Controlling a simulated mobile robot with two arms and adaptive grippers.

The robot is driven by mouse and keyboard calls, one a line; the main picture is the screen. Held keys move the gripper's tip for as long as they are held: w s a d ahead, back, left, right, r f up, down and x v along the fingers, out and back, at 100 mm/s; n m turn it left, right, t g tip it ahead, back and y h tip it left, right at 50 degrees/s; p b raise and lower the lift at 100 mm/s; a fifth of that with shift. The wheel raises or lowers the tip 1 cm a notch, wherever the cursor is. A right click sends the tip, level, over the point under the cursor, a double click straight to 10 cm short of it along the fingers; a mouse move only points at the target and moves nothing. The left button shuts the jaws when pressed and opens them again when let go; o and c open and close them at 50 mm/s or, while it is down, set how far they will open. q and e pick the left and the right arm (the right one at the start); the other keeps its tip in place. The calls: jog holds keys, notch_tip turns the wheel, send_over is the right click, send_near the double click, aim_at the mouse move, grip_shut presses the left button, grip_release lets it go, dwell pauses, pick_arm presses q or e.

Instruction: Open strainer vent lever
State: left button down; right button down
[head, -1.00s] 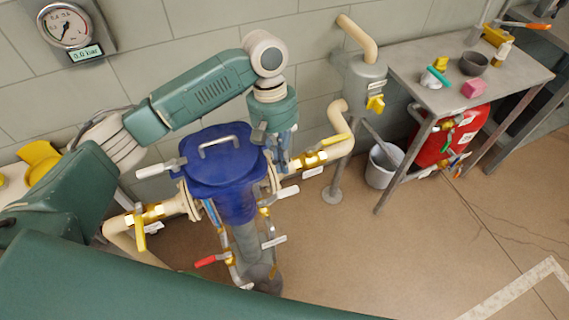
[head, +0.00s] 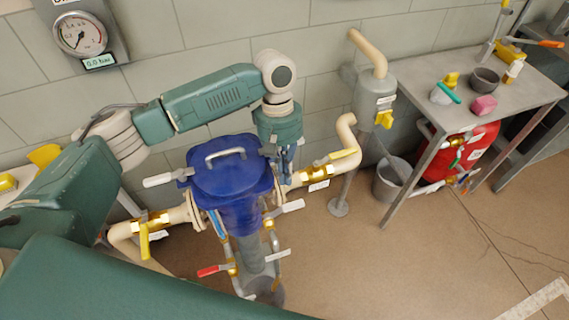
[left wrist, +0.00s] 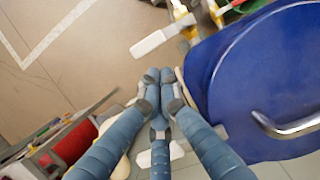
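The strainer is a blue vessel with a blue lid (head: 212,181) and a grey bail handle; the lid also fills the right of the left wrist view (left wrist: 262,85). A white-handled lever (head: 290,207) sticks out at its right side, and a white lever in the left wrist view (left wrist: 148,44) lies beyond my fingertips. Another white lever (head: 160,181) is at its upper left. I cannot tell which one is the vent lever. My left gripper (head: 286,172) points down beside the lid's right edge; in its wrist view (left wrist: 159,77) the fingertips are together, with nothing seen between them. My right gripper is out of view.
Brass valves with yellow levers sit on the left pipe (head: 145,240) and right pipe (head: 318,172). Lower down are a red lever (head: 211,270) and a white one (head: 276,255). A bucket (head: 388,184) and metal table (head: 420,85) stand right. The floor in front is clear.

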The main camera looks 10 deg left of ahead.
aim_at(284, 210)
pick_arm(q)
jog(key=shift+x, duration=2.4)
